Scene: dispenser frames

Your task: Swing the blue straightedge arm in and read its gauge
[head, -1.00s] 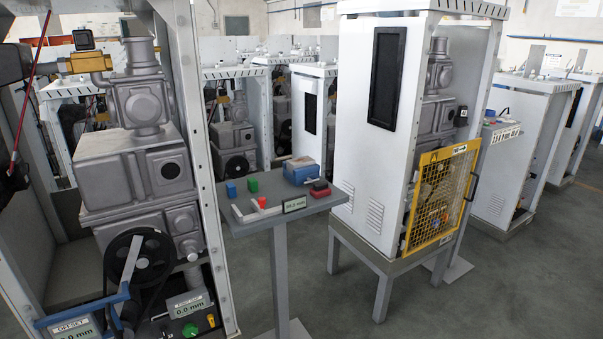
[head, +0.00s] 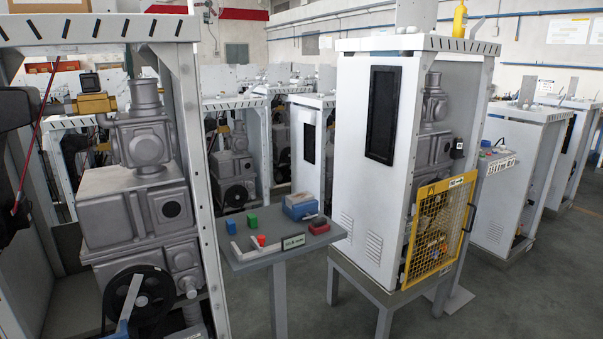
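The end of the blue straightedge arm (head: 122,328) just shows at the bottom edge of the head view. It lies in front of the black pulley wheel (head: 112,294) in the open dispenser frame at the left. The rest of the arm is below the picture, and so is its offset gauge. I see neither gripper's fingers. Dark parts at the left edge are cut off, and I cannot tell what they are.
The near frame's white post (head: 196,160) stands right of its grey pump housings (head: 135,205). A grey stand (head: 300,246) holds coloured blocks, a small display and a red box. A white cabinet with a yellow mesh guard (head: 440,230) stands right. Open floor lies at the lower right.

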